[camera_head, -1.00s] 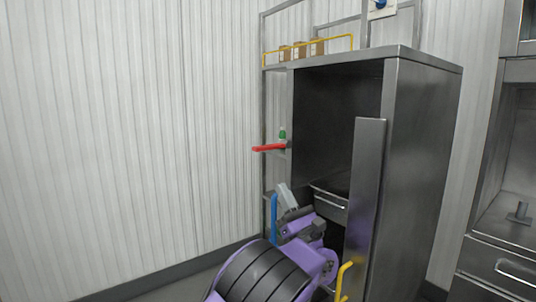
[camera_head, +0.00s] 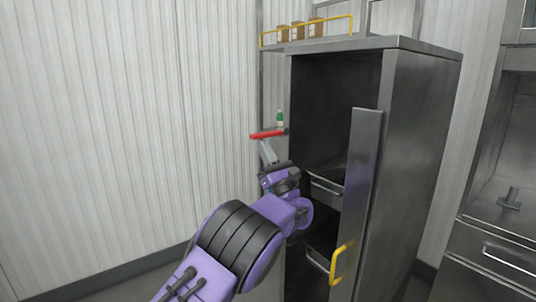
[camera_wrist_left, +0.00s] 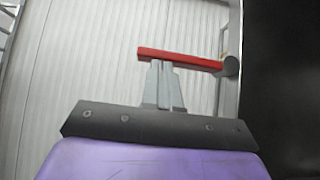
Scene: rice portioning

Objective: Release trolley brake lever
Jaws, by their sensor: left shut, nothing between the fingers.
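The red brake lever (camera_head: 268,134) sticks out to the left from the frame post of the tall steel trolley (camera_head: 425,130). My left gripper (camera_head: 266,144) is raised just below the lever, its fingers pointing up at it. In the left wrist view the red lever (camera_wrist_left: 180,58) runs across above the fingertips, and its pivot end is at the right. My left gripper (camera_wrist_left: 160,66) is shut and empty there, its tips at or just under the lever's lower edge. I cannot tell whether they touch. My right gripper is out of view.
A green-topped bottle (camera_head: 280,119) stands just behind the lever. Small brown boxes (camera_head: 298,31) sit on top behind a yellow rail (camera_head: 335,17). A narrow steel door with a yellow handle (camera_head: 338,262) stands at the front. The wall (camera_head: 120,120) is bare at left.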

